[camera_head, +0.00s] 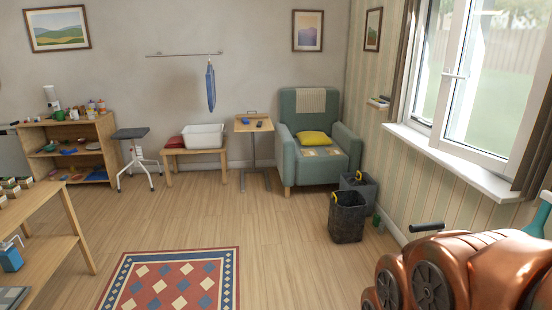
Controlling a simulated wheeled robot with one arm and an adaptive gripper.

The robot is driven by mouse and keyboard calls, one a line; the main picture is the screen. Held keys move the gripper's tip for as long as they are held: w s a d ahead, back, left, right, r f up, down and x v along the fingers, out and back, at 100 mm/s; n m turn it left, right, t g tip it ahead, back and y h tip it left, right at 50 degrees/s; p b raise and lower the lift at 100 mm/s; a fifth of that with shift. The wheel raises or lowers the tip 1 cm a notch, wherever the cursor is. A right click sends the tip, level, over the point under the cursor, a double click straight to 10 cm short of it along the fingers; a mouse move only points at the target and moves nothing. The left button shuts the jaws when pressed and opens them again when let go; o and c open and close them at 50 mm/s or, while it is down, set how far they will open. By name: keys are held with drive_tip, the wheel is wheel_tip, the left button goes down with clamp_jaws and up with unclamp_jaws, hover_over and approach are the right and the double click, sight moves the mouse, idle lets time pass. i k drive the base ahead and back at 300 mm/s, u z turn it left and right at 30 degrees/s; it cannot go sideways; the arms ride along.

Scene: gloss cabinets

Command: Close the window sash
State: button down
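The window sash (456,92) is at the upper right of the head view, a white framed pane with a handle (454,75) on its left upright. It appears to stand at an angle to the window frame (411,78), swung into the room above the white sill (455,162). Outdoor greenery shows through the glass and to the left of the sash. How far it stands open is hard to tell. The sash's right side is partly cut off by the curtain and the picture edge. My gripper is not in view.
Dark curtains (402,62) hang at the window sides. Black baskets (347,216) stand below the wall near a green armchair (311,113). A patterned rug (172,282) lies on open wooden floor. A wooden shelf table (40,240) stands at left.

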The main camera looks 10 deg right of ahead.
sight(463, 12)
drive_tip(key=u, duration=0.1)
drive_tip(key=i, duration=1.7)
drive_tip(key=z, duration=0.6)
drive_tip(key=i, duration=1.9)
drive_tip(key=z, duration=0.65)
